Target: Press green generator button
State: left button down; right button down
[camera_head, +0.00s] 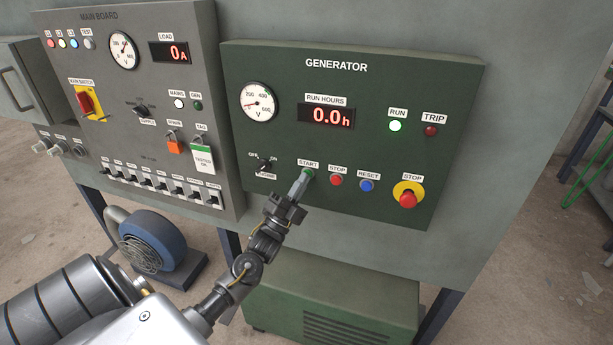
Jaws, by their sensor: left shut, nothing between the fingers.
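The green generator panel (390,170) fills the middle of the view. Its green start button (310,173) sits under the START label, mostly covered by my fingertips. My left gripper (305,178) is shut and empty, its tips at the button; I cannot tell whether they press it or only hover close. The RUN lamp (395,126) glows bright green and the TRIP lamp (431,131) is dark red. The run hours display (327,116) reads 0.0h. My right gripper is not in view.
Close to the right are a red stop button (336,180), a blue reset button (366,186) and a red emergency stop (408,198) on yellow. A rotary switch (264,164) is just left. The grey main board (140,75) stands further left.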

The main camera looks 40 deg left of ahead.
pick_arm(q)
jog(key=shift+s, duration=0.15)
jog(key=shift+s+d+p, duration=0.3)
jog(key=shift+s+p, duration=0.1)
jog(key=shift+s, duration=0.25)
jog(key=shift+s, duration=0.1)
jog(key=s, duration=0.1)
jog(key=s+d+p, duration=0.1)
jog(key=s, duration=0.1)
jog(key=s+p, duration=0.1)
jog(key=shift+s+d, duration=0.25)
jog(key=shift+d, duration=0.05)
dwell(0.8)
